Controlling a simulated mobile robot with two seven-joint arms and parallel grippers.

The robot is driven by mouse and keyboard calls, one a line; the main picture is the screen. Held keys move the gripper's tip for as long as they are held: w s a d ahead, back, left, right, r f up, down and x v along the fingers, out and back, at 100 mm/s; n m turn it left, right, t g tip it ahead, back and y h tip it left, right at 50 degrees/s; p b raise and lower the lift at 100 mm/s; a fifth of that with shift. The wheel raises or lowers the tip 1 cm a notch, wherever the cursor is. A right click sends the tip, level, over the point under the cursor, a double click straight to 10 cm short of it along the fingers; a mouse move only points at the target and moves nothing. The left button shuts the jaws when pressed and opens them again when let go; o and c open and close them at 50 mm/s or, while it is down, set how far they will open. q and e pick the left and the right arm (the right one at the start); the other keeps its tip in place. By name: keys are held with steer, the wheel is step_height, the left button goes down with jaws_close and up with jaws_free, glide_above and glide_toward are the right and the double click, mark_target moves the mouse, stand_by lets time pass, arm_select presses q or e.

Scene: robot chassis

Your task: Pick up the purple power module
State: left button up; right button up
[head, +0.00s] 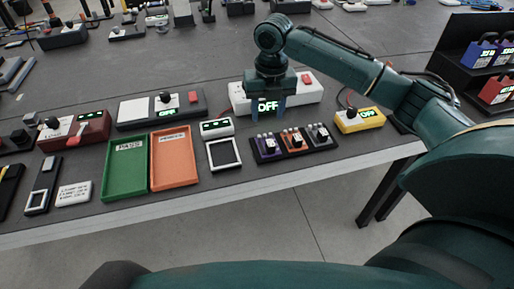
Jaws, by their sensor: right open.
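A purple module (267,147) sits at the left end of a dark tray (321,148) near the table's front edge. An orange module (294,140) and a grey module (319,134) sit beside it in the same tray. My right gripper (268,107) points down, open and empty, in front of a white box with an OFF display (308,93). It is behind and above the purple module, apart from it. Its fingers partly hide the box. My left gripper is not in view.
A green tray (108,174) and an orange tray (156,162) lie to the left. A white-framed pad (237,163) is between them and the modules. A yellow box (373,122) stands right. A dark rack (450,62) holds purple-blue and red handled units.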

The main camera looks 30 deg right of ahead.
step_height(320, 180, up, 2)
steer(key=d+n, duration=0.1)
glide_above(270, 141)
step_height(270, 141, down, 7)
steer(key=shift+d+f, duration=0.15)
steer(key=shift+a+f, duration=0.2)
steer(key=shift+f, duration=2.55)
jaws_close()
